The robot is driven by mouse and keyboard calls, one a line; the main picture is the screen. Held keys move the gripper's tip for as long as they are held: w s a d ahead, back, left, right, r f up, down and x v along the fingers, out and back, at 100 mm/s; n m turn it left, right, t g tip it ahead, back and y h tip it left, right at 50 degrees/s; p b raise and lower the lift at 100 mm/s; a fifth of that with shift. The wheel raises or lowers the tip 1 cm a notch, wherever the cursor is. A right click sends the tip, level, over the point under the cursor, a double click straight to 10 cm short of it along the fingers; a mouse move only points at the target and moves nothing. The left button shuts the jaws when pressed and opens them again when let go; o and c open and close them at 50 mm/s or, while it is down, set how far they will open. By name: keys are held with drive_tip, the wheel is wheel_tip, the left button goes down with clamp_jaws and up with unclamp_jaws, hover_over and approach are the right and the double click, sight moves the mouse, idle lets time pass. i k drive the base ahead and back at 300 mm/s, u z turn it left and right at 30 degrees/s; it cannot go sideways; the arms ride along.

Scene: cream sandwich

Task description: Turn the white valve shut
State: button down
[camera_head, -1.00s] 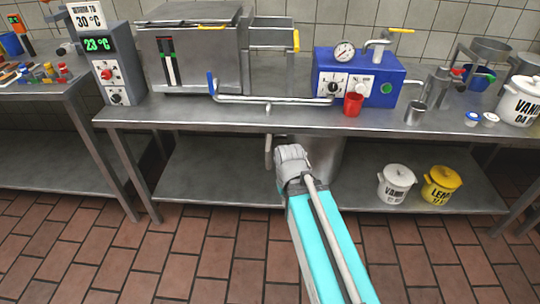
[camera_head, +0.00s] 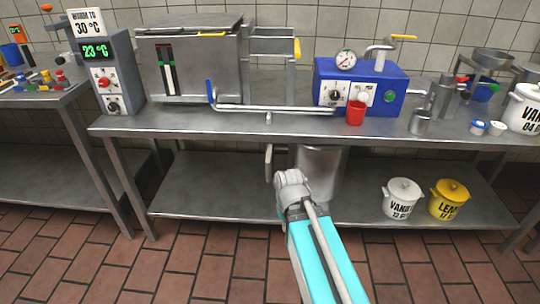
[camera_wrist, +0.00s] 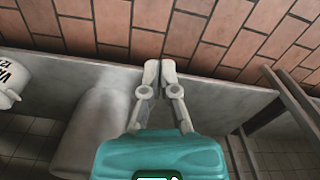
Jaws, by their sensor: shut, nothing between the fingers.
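I cannot pick out a white valve with certainty in either view. A short grey pipe (camera_head: 268,160) hangs under the front of the steel table, just above my arm's end. Other handles on the table are a blue lever (camera_head: 210,90) and a yellow lever (camera_head: 297,48). My gripper (camera_wrist: 159,66) is shut and empty in the wrist view, its fingertips together over the lower shelf's edge, with the floor beyond.
A steel bucket (camera_head: 318,172) stands on the lower shelf (camera_head: 210,190), right of my arm's end. A white pot (camera_head: 402,198) and a yellow pot (camera_head: 449,201) stand farther right.

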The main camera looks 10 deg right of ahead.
sight(269, 146)
drive_tip(key=u, duration=1.25)
drive_tip(key=k, duration=0.35)
drive_tip(key=z, duration=0.55)
